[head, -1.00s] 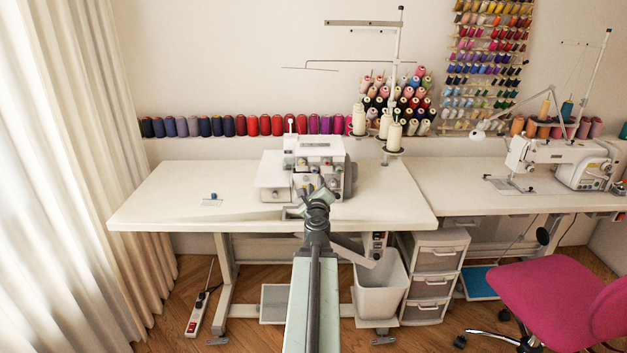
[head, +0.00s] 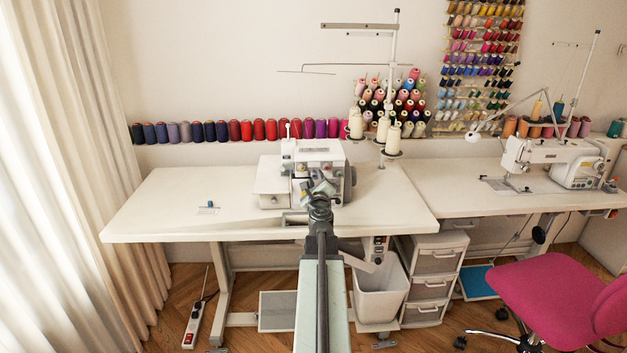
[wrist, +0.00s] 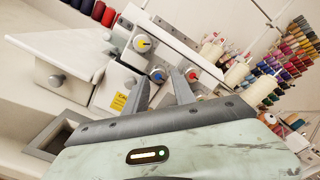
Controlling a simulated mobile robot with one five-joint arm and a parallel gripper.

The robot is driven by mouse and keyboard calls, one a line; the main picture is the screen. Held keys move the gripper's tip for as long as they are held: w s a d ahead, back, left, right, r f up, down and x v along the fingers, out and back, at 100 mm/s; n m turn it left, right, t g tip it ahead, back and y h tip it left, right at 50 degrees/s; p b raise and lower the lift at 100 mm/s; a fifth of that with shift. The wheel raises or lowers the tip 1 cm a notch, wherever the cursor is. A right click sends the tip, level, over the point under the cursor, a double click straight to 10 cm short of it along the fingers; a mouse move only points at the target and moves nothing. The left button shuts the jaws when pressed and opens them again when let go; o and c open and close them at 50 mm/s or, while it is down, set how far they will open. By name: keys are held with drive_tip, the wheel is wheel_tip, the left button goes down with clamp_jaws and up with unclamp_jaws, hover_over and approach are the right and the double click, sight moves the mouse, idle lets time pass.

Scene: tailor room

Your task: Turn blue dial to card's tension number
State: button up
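The white sewing machine (head: 318,155) stands on the table, partly hidden behind my arm in the head view. In the wrist view its tilted front (wrist: 112,90) carries several coloured dials. The blue dial (wrist: 157,76) shows in the gap between my fingertips; I cannot tell whether they touch it. A yellow-capped dial (wrist: 142,43) is above it and a red one (wrist: 190,74) to its right. My gripper (wrist: 161,80) is open and points at the machine. A small pale card (head: 208,210) lies on the table to the left, with a small blue item beside it; its number is unreadable.
The white table (head: 150,205) is mostly clear left of the machine. Thread cones (head: 392,138) stand at its back right, and a spool row (head: 235,130) runs along the wall. A pink chair (head: 530,290) and a second sewing machine (head: 565,165) are on the right.

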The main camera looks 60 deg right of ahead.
drive_tip(key=shift+w+d, duration=0.15)
drive_tip(key=shift+w, duration=0.15)
clamp_jaws()
drive_tip(key=shift+n, duration=3)
unclamp_jaws()
